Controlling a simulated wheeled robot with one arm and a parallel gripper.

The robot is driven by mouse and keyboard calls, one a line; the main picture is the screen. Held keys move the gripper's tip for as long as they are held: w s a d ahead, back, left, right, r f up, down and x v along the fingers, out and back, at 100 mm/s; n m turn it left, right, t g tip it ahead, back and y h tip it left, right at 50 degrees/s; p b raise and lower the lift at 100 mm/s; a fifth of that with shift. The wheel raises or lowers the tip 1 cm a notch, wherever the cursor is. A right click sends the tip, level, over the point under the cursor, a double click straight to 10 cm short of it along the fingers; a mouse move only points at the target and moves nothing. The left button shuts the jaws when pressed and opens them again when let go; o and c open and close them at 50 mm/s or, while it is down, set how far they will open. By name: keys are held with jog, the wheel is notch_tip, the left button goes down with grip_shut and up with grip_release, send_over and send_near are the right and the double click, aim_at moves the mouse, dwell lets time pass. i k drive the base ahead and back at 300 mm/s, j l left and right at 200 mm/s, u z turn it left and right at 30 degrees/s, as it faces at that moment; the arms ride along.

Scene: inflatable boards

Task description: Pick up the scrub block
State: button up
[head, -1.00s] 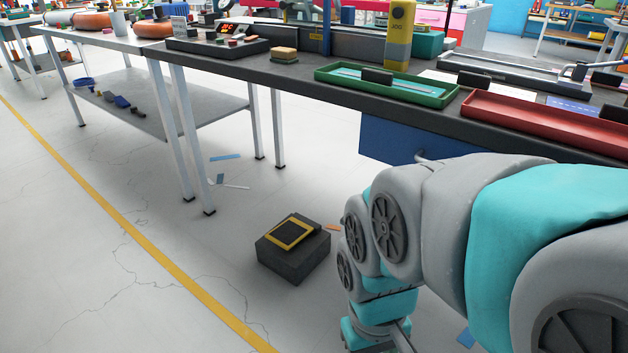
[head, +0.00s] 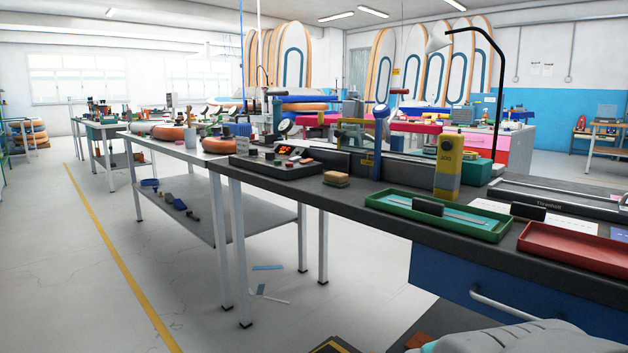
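A small block with a tan top and a darker underside (head: 336,179), which looks like the scrub block, lies flat on the dark workbench (head: 345,208). It is near the bench's front edge, between a black tray of small parts (head: 276,169) on its left and a green tray (head: 438,215) on its right. Nothing covers it. My gripper is out of view; only a grey piece of my arm shows at the lower right, well apart from the block.
A yellow device (head: 447,167) stands behind the green tray. A red tray (head: 580,247) lies at the right, above a blue drawer (head: 500,291). A black lamp (head: 497,85) rises behind. Open floor (head: 65,260) lies to the left; scraps lie under the bench.

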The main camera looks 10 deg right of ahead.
aim_at(339, 179)
jog(key=z, duration=0.45)
jog(key=i+j+z, duration=0.1)
jog(key=j+z, duration=1.3)
jog(key=z, duration=0.15)
jog(key=k, duration=0.05)
